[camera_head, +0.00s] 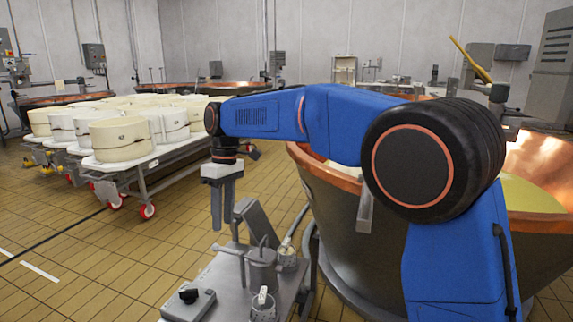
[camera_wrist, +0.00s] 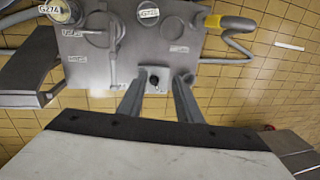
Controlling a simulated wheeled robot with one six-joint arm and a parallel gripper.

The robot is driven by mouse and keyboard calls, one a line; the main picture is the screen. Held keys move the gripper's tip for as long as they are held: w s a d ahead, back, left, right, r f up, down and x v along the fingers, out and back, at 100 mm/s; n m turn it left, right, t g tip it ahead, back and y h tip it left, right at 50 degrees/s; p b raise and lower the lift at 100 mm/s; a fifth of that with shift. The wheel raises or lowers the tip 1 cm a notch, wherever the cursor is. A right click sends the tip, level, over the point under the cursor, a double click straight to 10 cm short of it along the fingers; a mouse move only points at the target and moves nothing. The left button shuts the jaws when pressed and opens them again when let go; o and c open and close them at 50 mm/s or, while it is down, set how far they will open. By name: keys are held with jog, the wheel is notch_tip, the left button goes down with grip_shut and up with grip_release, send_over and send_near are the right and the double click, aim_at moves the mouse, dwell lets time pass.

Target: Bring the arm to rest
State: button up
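My blue arm (camera_head: 265,115) reaches leftward across the head view, with its wrist bent down. My gripper (camera_head: 222,222) points down in the air above the left rear part of a grey metal cart (camera_head: 225,270). In the wrist view my gripper (camera_wrist: 160,80) shows two grey fingers spread apart with nothing held between them. A small black knob (camera_wrist: 154,80) on the cart top appears between the fingertips, lower down and apart from them. The pale block of my gripper's body fills the bottom of the wrist view.
The cart carries a metal pot (camera_head: 262,272), a small box with a black knob (camera_head: 188,305) and labelled containers (camera_wrist: 148,13). A copper vat (camera_head: 335,215) stands close on the right. A trolley of white cheese moulds (camera_head: 122,140) stands left. Tiled floor (camera_head: 90,255) is open at lower left.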

jog(key=s+d+r+m+t, duration=0.1)
jog(key=s+d+r+m, duration=0.2)
jog(key=d, duration=1)
jog(key=s+d+m+t, duration=0.25)
jog(key=s+d, duration=0.25)
jog(key=d, duration=0.9)
jog(key=s+d+f+m+t, duration=0.1)
jog(key=s+d+f+m, duration=0.3)
jog(key=s+d, duration=0.5)
jog(key=s+d+f+m+t, duration=0.2)
jog(key=s+d+f+m, duration=0.2)
jog(key=s+d+f, duration=0.4)
jog(key=shift+s+d+h, duration=0.4)
jog(key=shift+s+d, duration=0.5)
jog(key=shift+s, duration=0.6)
